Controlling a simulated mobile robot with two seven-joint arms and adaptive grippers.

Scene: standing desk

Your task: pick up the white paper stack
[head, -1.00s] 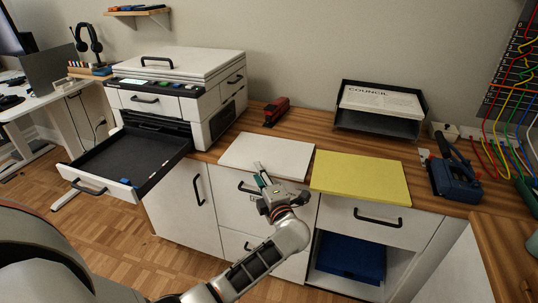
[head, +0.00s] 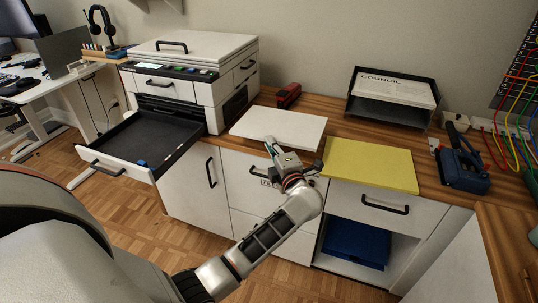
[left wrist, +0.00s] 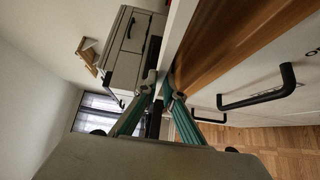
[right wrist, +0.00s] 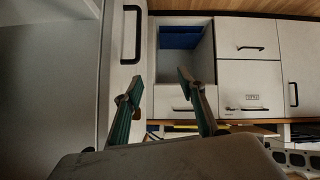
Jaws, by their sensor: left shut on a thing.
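The white paper stack (head: 285,125) is at the front of the wooden counter, between the printer and the yellow stack. It looks slightly raised off the counter. My left gripper (head: 271,146) is shut on its front edge. In the left wrist view the fingers (left wrist: 162,85) pinch the stack (left wrist: 177,42), seen edge-on beside the wooden counter edge. My right gripper (right wrist: 160,82) is open and empty in the right wrist view, facing the cabinet fronts. It is outside the head view.
The printer (head: 190,75) has its paper tray (head: 92,157) pulled out to the left. A yellow stack (head: 370,163) lies right of the white one. Behind are a red stapler (head: 288,95) and a document tray (head: 385,114). A blue hole punch (head: 462,170) stands at right.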

